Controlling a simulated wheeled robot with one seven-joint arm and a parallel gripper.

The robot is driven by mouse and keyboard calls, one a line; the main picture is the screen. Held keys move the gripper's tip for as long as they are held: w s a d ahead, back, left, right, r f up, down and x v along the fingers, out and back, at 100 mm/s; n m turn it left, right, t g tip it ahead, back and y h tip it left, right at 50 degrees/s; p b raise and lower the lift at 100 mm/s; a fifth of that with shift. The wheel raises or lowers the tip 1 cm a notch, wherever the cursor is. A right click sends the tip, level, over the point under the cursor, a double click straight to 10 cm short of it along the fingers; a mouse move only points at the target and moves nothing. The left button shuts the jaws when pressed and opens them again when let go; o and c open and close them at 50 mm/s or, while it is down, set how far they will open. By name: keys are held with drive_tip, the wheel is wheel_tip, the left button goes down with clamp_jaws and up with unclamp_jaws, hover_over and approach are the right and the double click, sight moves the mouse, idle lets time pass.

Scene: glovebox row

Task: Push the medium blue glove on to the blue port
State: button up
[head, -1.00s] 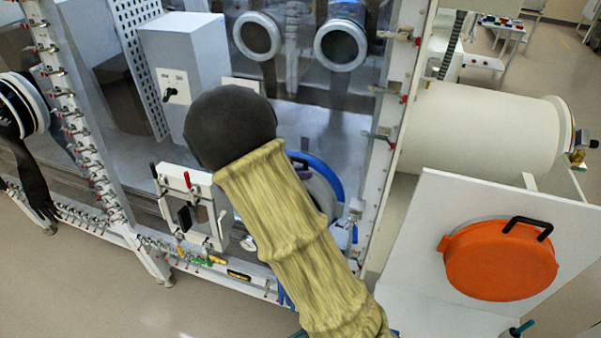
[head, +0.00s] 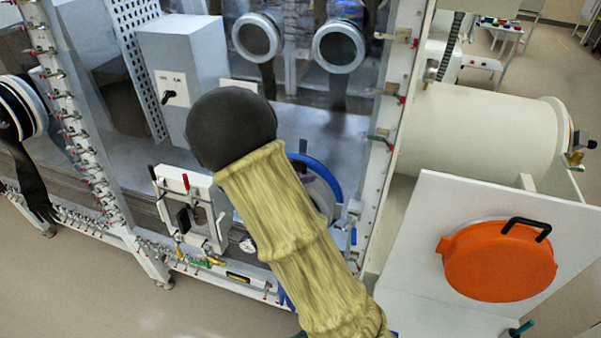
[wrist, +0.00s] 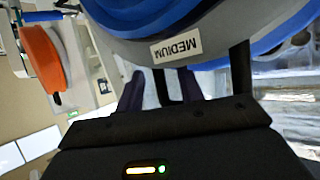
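In the wrist view a grey band with blue edges (wrist: 228,35) and an upside-down MEDIUM label (wrist: 176,49) fills the top, close in front of my gripper. I take it for the medium blue glove's cuff. My gripper's two dark fingers (wrist: 160,91) stand apart below the label, with light gaps and a dark strip between them. Whether they touch the band cannot be told. In the head view a blue ring (head: 326,170) shows beside my sleeved arm, which hides my gripper and part of the ring. I cannot tell whether this ring is the port or the glove.
Two round white-rimmed ports (head: 340,46) are on the glovebox behind. A white latched box (head: 193,207) is left of my arm. An orange round door (head: 498,262) with a black handle and a white cylinder (head: 480,130) are at the right. Floor is clear at lower left.

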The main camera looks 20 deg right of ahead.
drive_tip(key=shift+a, duration=0.1)
drive_tip(key=shift+s+a+r+b, duration=0.1)
drive_tip(key=shift+a+r+b, duration=0.1)
drive_tip(key=shift+a+b, duration=0.25)
drive_tip(key=b+v, duration=0.5)
drive_tip(key=v, duration=1.1)
drive_tip(key=shift+r, duration=0.1)
